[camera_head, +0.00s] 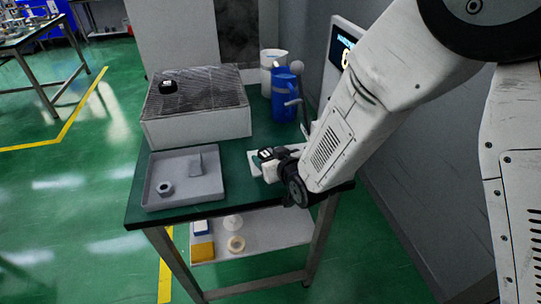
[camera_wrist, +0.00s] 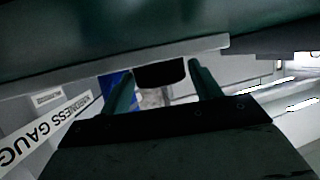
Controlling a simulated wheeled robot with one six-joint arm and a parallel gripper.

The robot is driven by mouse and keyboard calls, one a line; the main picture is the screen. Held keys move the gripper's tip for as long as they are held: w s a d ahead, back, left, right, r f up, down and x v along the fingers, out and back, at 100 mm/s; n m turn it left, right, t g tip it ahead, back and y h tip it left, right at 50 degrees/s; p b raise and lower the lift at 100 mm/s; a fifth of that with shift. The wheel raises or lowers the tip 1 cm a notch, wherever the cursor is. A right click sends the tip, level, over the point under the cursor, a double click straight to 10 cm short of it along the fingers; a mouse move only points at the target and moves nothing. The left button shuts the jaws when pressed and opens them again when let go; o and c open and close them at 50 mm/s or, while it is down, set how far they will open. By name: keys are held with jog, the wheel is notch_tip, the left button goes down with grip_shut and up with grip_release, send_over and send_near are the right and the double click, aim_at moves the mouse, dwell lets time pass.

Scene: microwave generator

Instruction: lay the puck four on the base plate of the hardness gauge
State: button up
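The hardness gauge stands at the back right of the green table, its lit display (camera_head: 341,47) partly behind my arm; its lettered label (camera_wrist: 45,127) shows in the wrist view. Its pale base plate (camera_head: 256,168) lies low at the table's right and is partly hidden by my gripper (camera_head: 268,158). In the wrist view, a black puck (camera_wrist: 160,74) sits between the two fingertips of my gripper (camera_wrist: 162,75), with both fingers seeming to touch it. The puck is at the pale plate edge (camera_wrist: 205,46); whether it bears on the plate is unclear. Its number is not readable.
Another black puck (camera_head: 168,86) lies on the grille-topped white box (camera_head: 195,127). A grey tray (camera_head: 207,189) with a ring and a block is at the table's front left. A blue jug (camera_head: 284,97) and a white container (camera_head: 266,57) stand behind the gauge plate.

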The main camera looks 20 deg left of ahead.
jog(key=shift+o, duration=0.5)
jog(key=shift+r, duration=0.1)
jog(key=shift+s+d+r, duration=0.1)
jog(key=shift+r, duration=0.05)
jog(key=v, duration=1.1)
jog(key=shift+s+d+r, duration=0.2)
jog(key=shift+d, duration=0.05)
